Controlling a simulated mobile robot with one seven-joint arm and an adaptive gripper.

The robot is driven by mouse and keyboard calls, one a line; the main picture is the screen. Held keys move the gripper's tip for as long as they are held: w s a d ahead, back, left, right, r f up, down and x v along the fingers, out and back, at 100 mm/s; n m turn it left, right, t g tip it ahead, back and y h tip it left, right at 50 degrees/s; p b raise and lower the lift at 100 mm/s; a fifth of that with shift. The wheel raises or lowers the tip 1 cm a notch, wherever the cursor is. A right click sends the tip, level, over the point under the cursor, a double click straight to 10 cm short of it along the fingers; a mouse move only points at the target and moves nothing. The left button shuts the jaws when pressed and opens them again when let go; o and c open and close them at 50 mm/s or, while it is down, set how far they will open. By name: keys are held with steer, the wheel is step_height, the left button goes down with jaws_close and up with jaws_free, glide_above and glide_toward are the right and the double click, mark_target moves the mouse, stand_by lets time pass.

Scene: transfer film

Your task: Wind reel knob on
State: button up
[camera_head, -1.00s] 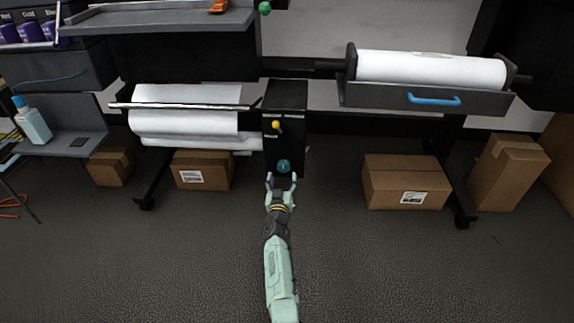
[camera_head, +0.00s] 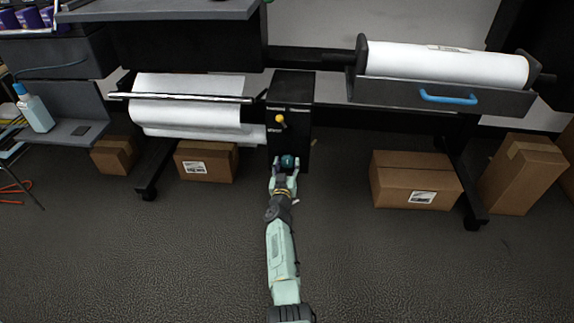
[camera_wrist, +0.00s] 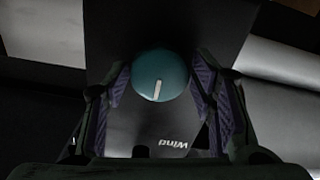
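The wind knob (camera_head: 289,161) is a round teal knob on the lower front of a black control box (camera_head: 291,100). In the wrist view the knob (camera_wrist: 160,75) has a white pointer line, and the label "Wind" (camera_wrist: 174,144) reads upside down below it. My gripper (camera_head: 285,178) is at the knob in the head view. In the wrist view its purple-padded fingers (camera_wrist: 160,88) stand apart, one on each side of the knob. I cannot tell whether the pads touch it.
A white film roll (camera_head: 185,113) hangs left of the box. Another white roll (camera_head: 445,64) lies above a drawer with a blue handle (camera_head: 448,97) at right. Cardboard boxes (camera_head: 415,180) stand on the floor. The floor in front is clear.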

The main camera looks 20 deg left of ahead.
steer(key=c, duration=0.8)
steer(key=shift+m, duration=0.3)
steer(key=m, duration=0.3)
steer(key=shift+m, duration=0.3)
steer(key=m+b, duration=0.1)
steer(key=m, duration=0.3)
steer(key=m+b, duration=0.1)
steer(key=m, duration=0.3)
steer(key=shift+w+m, duration=0.1)
steer(key=shift+m, duration=2.1)
steer(key=shift+r, duration=0.1)
